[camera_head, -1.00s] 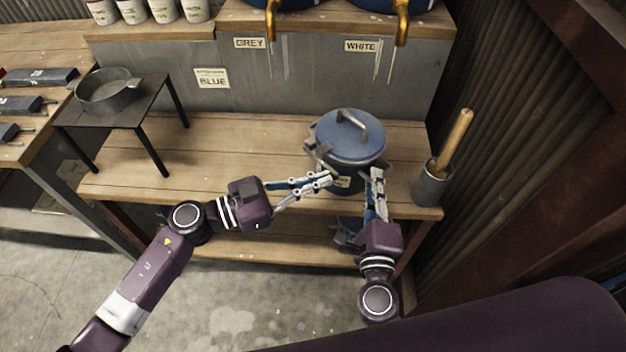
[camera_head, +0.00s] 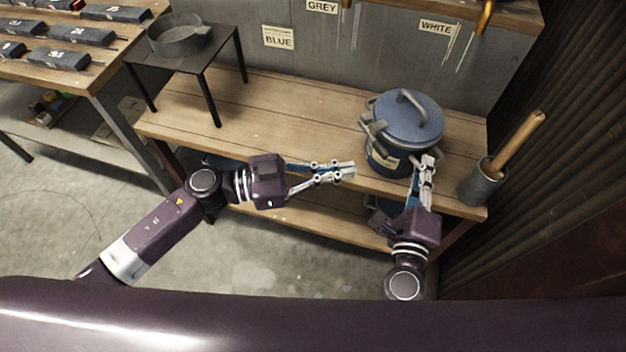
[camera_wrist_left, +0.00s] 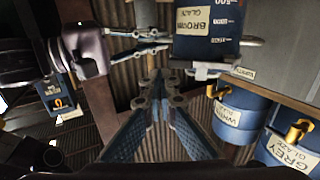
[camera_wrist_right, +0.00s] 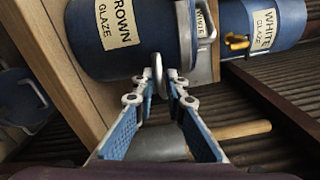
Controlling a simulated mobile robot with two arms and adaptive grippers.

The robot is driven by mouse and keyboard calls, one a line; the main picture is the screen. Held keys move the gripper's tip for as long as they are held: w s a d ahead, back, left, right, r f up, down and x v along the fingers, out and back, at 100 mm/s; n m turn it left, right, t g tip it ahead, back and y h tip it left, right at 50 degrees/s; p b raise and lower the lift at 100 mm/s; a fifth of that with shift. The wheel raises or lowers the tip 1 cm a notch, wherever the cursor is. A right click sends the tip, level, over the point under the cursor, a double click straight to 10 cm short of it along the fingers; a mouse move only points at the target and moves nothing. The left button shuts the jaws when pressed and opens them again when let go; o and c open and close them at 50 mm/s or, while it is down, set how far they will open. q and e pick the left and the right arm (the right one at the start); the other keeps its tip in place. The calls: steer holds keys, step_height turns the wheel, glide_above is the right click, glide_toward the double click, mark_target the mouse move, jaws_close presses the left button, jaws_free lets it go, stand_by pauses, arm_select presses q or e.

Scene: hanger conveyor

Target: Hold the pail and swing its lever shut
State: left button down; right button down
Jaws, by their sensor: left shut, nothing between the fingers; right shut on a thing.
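The blue pail (camera_head: 382,158), labelled BROWN GLAZE in the right wrist view (camera_wrist_right: 120,25), stands upright near the shelf's front edge. Its blue lid (camera_head: 415,122) is on, with a grey handle on top. A grey lever (camera_head: 372,130) juts out at the pail's left side; how far it stands open is hard to tell. My right gripper (camera_head: 428,162) is shut on a grey side lug (camera_wrist_right: 160,68) at the pail's front right. My left gripper (camera_head: 350,170) is shut and empty, just left of the pail and apart from it.
A grey pot (camera_head: 485,185) with a wooden-handled tool stands right of the pail, near my right gripper. A small black table (camera_head: 215,50) with a grey pan (camera_head: 180,38) stands at the left. The wooden shelf (camera_head: 290,115) between is clear. A corrugated wall closes the right side.

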steer(key=shift+a+f, duration=0.1)
steer(key=shift+a, duration=0.1)
arm_select(q)
steer(key=s+a, duration=0.4)
steer(key=a, duration=0.2)
steer(key=shift+a, duration=0.25)
arm_select(e)
steer(key=c, duration=1.9)
jaws_free()
steer(key=shift+d, duration=0.1)
